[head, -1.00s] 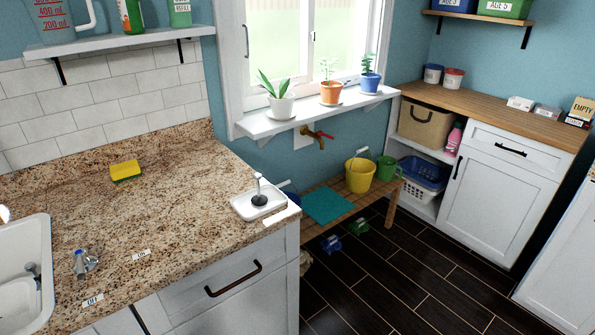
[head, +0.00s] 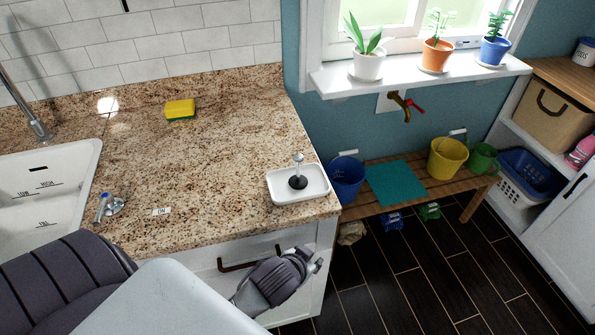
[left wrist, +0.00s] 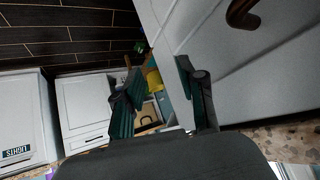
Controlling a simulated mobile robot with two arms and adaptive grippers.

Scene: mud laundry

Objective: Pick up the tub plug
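The tub plug (head: 298,182) is a dark stopper with a metal knob on top. It sits upright in a small white dish (head: 283,198) near the right front corner of the granite counter, in the head view. My left gripper (head: 314,266) is in front of the drawer, below the counter edge and below the dish, apart from the plug. In the left wrist view the two fingers (left wrist: 160,72) are spread with nothing between them, and the plug does not show. My right gripper is in neither view.
The granite counter (head: 215,150) is mostly clear, with a yellow sponge (head: 180,109) at the back and a sink (head: 60,180) at left. The drawer handle (head: 232,264) is near my left gripper. A bench (head: 405,205) with buckets stands to the right.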

